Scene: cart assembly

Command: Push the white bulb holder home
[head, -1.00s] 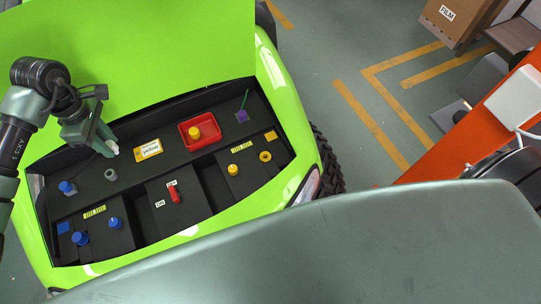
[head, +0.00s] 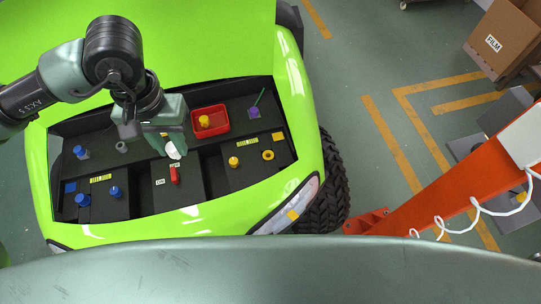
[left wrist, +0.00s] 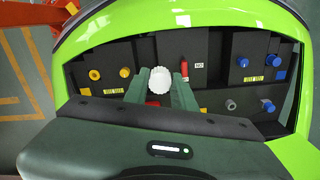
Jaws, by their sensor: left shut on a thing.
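The white bulb holder (head: 173,150) is a small round white piece with a ribbed rim. It also shows in the left wrist view (left wrist: 159,82), between the green fingers. My left gripper (head: 170,143) is shut on it, over the middle of the black panel (head: 100,170) in the green cart's front. The holder is just behind the red switch (head: 175,176) in the head view. What lies under the holder is hidden, so I cannot tell whether it touches the panel or sits in an opening. My right gripper is not in view.
A red tray (head: 195,128) with a yellow piece lies right of the gripper. Blue knobs (head: 115,191) are at left, a yellow knob (head: 233,161) and yellow ring (head: 268,155) at right. A purple block (head: 253,112) holds a green stick. An orange beam (head: 455,195) stands right of the cart.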

